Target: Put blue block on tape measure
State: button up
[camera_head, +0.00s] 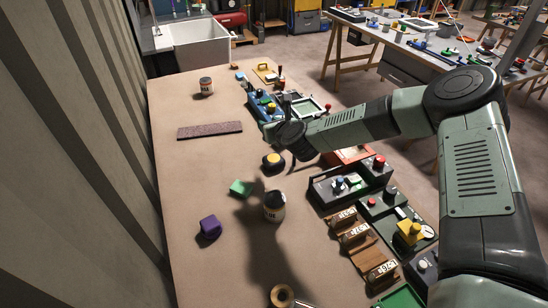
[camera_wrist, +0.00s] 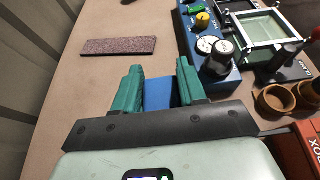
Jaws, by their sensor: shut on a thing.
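My gripper (camera_wrist: 160,74) has green fingers, shut on the blue block (camera_wrist: 159,93) in the wrist view. The block's lower part is hidden by the gripper body. In the head view, my arm's end hangs over the middle of the table, and I cannot make out the fingers or the block there. A dark rounded thing with a yellow top (camera_head: 272,161) sits on the table just below and left of my wrist in that picture. It may be the tape measure, but I cannot be sure. It does not show in the wrist view.
A speckled bar (camera_head: 210,131) lies behind. A green block (camera_head: 240,187), a purple block (camera_head: 209,228) and a dark jar with a white label (camera_head: 274,206) stand nearer. A blue control box (camera_wrist: 213,45) and other devices crowd the right side. The table's left part is mostly clear.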

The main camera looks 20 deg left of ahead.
send_over(272, 155)
notch_tip(272, 155, down, 6)
jog(key=shift+w+f, duration=0.1)
jog(key=shift+w, duration=0.05)
jog(key=shift+f, duration=1.9)
jog(key=shift+f, duration=0.1)
jog(key=o, duration=1)
jog(key=shift+o, duration=0.2)
jog(key=v, duration=1.2)
